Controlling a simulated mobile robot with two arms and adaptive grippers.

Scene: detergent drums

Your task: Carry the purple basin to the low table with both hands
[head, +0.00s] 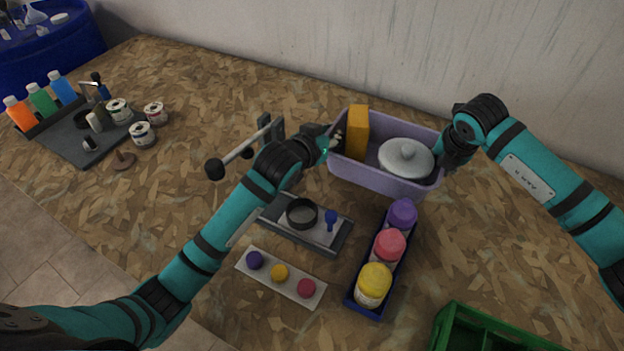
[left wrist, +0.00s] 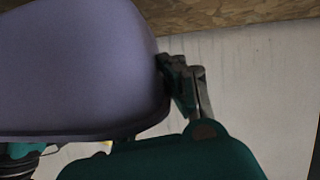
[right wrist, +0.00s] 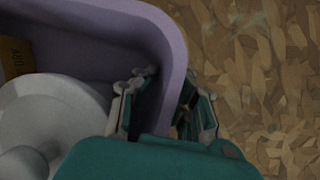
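The purple basin (head: 372,178) is at the back of the chipboard table, near the wall. It holds an orange box (head: 356,131) and a white lidded pot (head: 406,157). My left gripper (head: 332,142) is at its left end; in the left wrist view one finger (left wrist: 188,85) presses beside the basin's outer side (left wrist: 75,70), and the other is hidden. My right gripper (right wrist: 165,92) has its fingers on both sides of the right wall (right wrist: 172,45), pinching it. I cannot tell whether the basin is clear of the tabletop. I see no separate low table.
In front of the basin are a blue tray of colored tubs (head: 372,300), a grey tray (head: 335,232) with a black ring and a white strip with colored knobs (head: 272,286). A green crate (head: 470,325) is at the front right. Bottles and cans stand far left. The table's right side is clear.

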